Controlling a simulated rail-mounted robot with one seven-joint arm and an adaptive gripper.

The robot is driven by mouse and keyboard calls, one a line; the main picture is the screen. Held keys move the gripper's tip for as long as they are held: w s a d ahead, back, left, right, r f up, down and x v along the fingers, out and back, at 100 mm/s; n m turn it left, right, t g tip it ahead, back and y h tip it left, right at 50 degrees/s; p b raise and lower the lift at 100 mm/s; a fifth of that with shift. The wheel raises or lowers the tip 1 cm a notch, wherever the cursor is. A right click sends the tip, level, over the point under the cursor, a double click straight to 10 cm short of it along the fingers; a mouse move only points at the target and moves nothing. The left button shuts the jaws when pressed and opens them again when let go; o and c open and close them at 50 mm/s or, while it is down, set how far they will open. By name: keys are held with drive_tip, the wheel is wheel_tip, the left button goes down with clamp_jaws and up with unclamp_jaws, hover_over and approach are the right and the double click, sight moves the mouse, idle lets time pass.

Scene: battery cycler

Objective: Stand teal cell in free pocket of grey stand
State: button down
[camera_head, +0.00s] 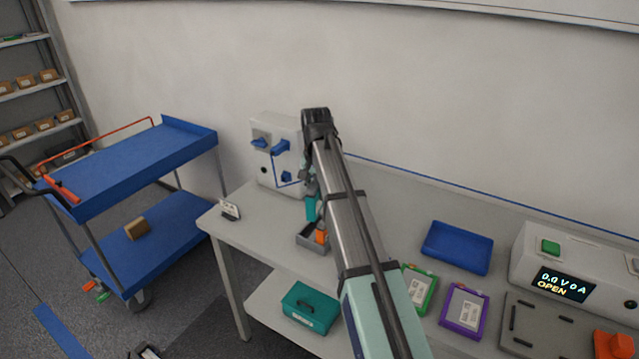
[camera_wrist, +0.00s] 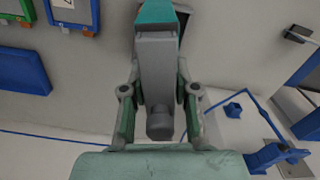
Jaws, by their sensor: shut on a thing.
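The teal cell (camera_head: 311,209) hangs upright in my gripper (camera_head: 312,188), over the back left part of the small grey stand (camera_head: 309,246). My gripper is shut on the cell. An orange cell (camera_head: 321,237) stands in the stand's right side. The cell's lower end is at the stand's rim; I cannot tell whether it is inside a pocket or above it. My forearm hides the area right of the stand.
The white box with blue levers (camera_head: 275,150) stands behind, at the back left. A small label card (camera_head: 230,210) is left of the stand. Green (camera_head: 419,290) and purple (camera_head: 464,311) framed cells and a blue tray (camera_head: 457,247) lie to the right. The bench front left is clear.

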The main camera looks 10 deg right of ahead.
drive_tip(key=w+f+m+b, duration=0.1)
drive_tip(key=w+f+m, duration=0.1)
drive_tip(key=w+f, duration=0.3)
drive_tip(key=shift+a+f+m+b, duration=0.15)
drive_tip(key=shift+f+m+b, duration=0.2)
drive_tip(key=shift+f, duration=2)
drive_tip(key=shift+s+p, duration=0.1)
drive_tip(key=shift+p, duration=0.3)
idle(0.5)
drive_tip(key=shift+f+b, duration=0.7)
drive_tip(key=shift+f, duration=1.45)
idle(0.5)
drive_tip(key=c, duration=0.8)
unclamp_jaws()
